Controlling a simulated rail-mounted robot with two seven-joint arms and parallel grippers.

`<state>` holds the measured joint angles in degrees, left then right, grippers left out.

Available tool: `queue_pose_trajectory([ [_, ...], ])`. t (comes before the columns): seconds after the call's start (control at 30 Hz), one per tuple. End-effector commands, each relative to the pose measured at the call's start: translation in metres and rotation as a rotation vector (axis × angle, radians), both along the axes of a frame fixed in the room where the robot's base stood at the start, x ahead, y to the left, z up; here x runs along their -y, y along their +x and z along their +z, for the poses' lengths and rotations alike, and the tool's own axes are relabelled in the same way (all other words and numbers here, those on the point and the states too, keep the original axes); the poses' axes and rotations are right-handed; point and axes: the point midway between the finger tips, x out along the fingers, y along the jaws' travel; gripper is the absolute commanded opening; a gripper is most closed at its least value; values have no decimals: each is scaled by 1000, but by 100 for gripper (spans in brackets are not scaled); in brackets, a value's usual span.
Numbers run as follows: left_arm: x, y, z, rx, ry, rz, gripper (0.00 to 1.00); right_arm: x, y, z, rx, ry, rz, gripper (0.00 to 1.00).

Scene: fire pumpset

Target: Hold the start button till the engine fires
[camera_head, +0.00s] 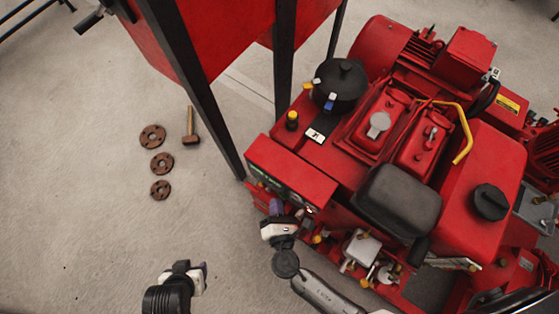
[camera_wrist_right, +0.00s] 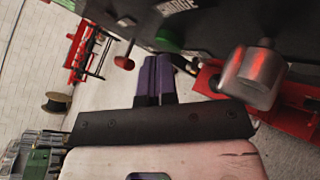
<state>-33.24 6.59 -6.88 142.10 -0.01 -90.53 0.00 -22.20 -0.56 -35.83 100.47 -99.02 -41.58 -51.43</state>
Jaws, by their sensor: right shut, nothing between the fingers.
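The engine's control box (camera_head: 290,172) is a red housing with a dark front face, low on the left side of the red pumpset. In the right wrist view its dark panel (camera_wrist_right: 205,28) carries a green button (camera_wrist_right: 170,40) and a red knob (camera_wrist_right: 124,60). My right gripper (camera_head: 287,209) is at the panel's front; its purple fingers (camera_wrist_right: 155,72) are shut together and empty. The fingertips appear just below the green button; I cannot tell whether they touch it. My left gripper (camera_head: 196,270) is over bare floor, and its jaw opening is unclear.
A metal cylinder (camera_wrist_right: 255,75) with a red reflection sticks out beside the panel. A dark post (camera_head: 195,90) stands left of the engine. Rusty flanges (camera_head: 161,163) and a hammer (camera_head: 190,130) lie on the floor. The floor at left is mostly clear.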

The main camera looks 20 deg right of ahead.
Motion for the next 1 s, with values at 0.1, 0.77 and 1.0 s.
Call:
queue_pose_trajectory([
  [0.1, 1, 0, 0, 0, -3, 2, 53, 3, 2, 2, 6, -5, -6, 0],
  [0.77, -3, 0, 0, 1, 11, -7, 53, 0, 0, 3, 6, -5, -6, 0],
  [1.0, -3, 0, -1, 1, 11, -7, 53, -9, -7, 3, 5, -2, -3, 0],
])
